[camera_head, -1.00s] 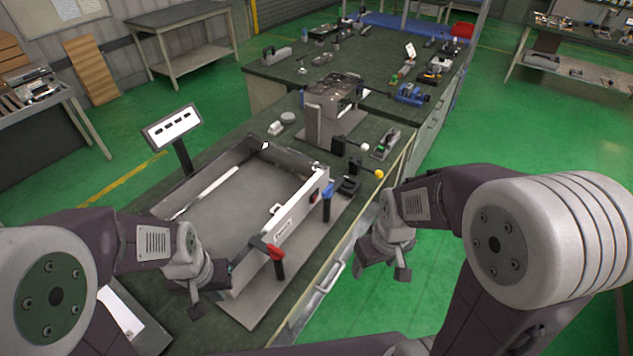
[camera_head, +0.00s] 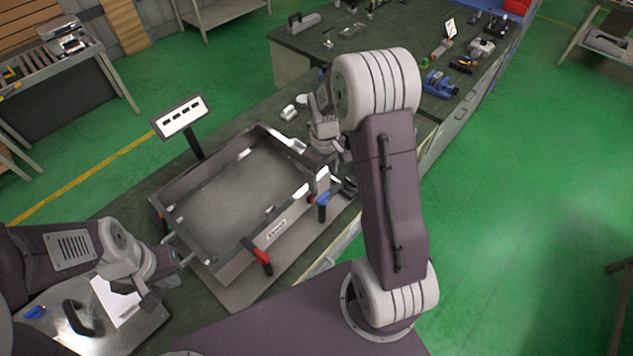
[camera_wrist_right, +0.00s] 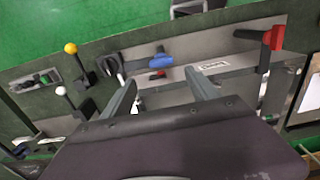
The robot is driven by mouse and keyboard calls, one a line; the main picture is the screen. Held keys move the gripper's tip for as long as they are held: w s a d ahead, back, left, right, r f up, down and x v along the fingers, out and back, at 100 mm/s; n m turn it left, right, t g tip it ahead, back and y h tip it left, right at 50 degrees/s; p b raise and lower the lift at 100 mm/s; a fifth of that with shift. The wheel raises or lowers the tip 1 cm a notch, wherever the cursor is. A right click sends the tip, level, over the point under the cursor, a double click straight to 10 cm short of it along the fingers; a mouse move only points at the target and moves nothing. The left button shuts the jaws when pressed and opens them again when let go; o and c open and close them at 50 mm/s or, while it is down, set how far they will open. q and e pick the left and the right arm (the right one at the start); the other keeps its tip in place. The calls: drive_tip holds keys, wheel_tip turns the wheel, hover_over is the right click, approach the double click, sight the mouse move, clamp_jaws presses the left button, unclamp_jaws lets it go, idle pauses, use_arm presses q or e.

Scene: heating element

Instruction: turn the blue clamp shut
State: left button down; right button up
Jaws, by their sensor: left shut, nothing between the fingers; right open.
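The blue clamp (camera_head: 323,199) has a blue handle on a dark stem at the near right side of a metal frame (camera_head: 200,258). In the right wrist view the blue clamp (camera_wrist_right: 152,61) lies just beyond my fingertips, toward the upper left. My right gripper (camera_head: 318,158) is open above the frame's right corner; its two spread fingers (camera_wrist_right: 161,80) show nothing held. A red clamp (camera_head: 258,257) sits on the same side of the frame and also shows in the right wrist view (camera_wrist_right: 272,39). My left gripper (camera_head: 166,276) is shut and empty beside the frame's left corner.
A metal plate (camera_head: 145,318) with a black handle and white sheet lies at lower left. A small display (camera_head: 181,116) stands behind the frame. Levers with yellow (camera_wrist_right: 71,48) and white knobs (camera_wrist_right: 61,91) stand near the blue clamp. Tools lie on the far bench.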

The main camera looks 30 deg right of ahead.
sight(322, 196)
wheel_tip(322, 196, down, 8)
drive_tip(key=p, duration=0.2)
drive_tip(key=shift+s+p, duration=0.1)
drive_tip(key=shift+p, duration=0.2)
use_arm(q)
drive_tip(key=r, duration=0.2)
drive_tip(key=shift+s+a+r, duration=0.2)
drive_tip(key=shift+a+r, duration=0.05)
drive_tip(key=shift+r, duration=0.15)
use_arm(e)
drive_tip(key=shift+s+a+f, duration=0.1)
drive_tip(key=shift+a+f, duration=0.05)
drive_tip(key=shift+f, duration=0.2)
drive_tip(key=shift+c, duration=0.3)
use_arm(q)
drive_tip(key=shift+d, duration=0.1)
use_arm(e)
clamp_jaws()
